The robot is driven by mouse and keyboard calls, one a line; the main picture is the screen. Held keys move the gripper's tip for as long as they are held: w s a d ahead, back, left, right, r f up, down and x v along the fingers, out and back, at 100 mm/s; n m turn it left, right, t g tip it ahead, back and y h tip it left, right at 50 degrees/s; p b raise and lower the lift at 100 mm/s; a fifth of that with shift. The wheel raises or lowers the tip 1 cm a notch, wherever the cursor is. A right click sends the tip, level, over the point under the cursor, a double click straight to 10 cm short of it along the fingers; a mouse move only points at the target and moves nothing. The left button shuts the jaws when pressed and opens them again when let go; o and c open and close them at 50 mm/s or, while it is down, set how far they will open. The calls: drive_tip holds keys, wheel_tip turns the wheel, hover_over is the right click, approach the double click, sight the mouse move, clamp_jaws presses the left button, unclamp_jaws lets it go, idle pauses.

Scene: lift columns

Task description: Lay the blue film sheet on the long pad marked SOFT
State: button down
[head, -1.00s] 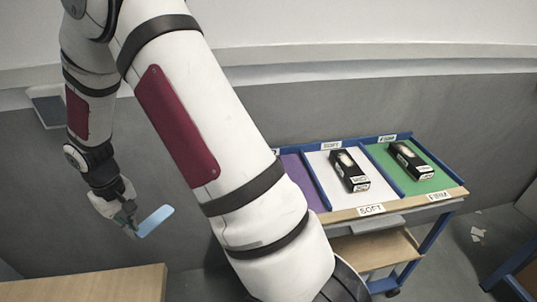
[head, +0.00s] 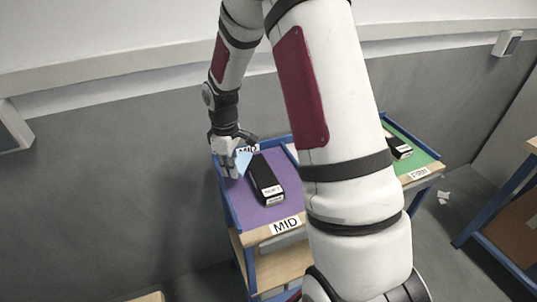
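My gripper (head: 236,160) is at the back left of the cart, over the rear of the purple pad (head: 240,203) marked MID. It is shut on the blue film sheet (head: 243,163), of which only a small pale blue part shows beside the fingers. I cannot tell how high the sheet is above the pad. The white pad marked SOFT, seen earlier in the middle of the cart, is now almost wholly hidden behind my arm.
A black box (head: 266,181) lies on the purple pad, close right of my gripper. Another black box (head: 398,147) lies on the green pad (head: 424,157) marked FIRM. Blue rails (head: 229,203) edge the cart top. A second table (head: 506,200) stands at the right.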

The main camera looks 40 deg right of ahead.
drive_tip(key=s+d+r+n+p, duration=0.25)
drive_tip(key=s+d+n, duration=0.25)
drive_tip(key=d+n, duration=0.25)
drive_tip(key=b, duration=0.3)
hover_over(264, 182)
drive_tip(key=shift+w+f, duration=0.1)
drive_tip(key=shift+f, duration=2.5)
drive_tip(key=shift+f+p, duration=0.55)
drive_tip(key=shift+f, duration=0.05)
idle(0.3)
drive_tip(key=c, duration=1.7)
unclamp_jaws()
drive_tip(key=shift+o, duration=0.2)
drive_tip(key=o, duration=0.4)
drive_tip(key=shift+r, duration=0.1)
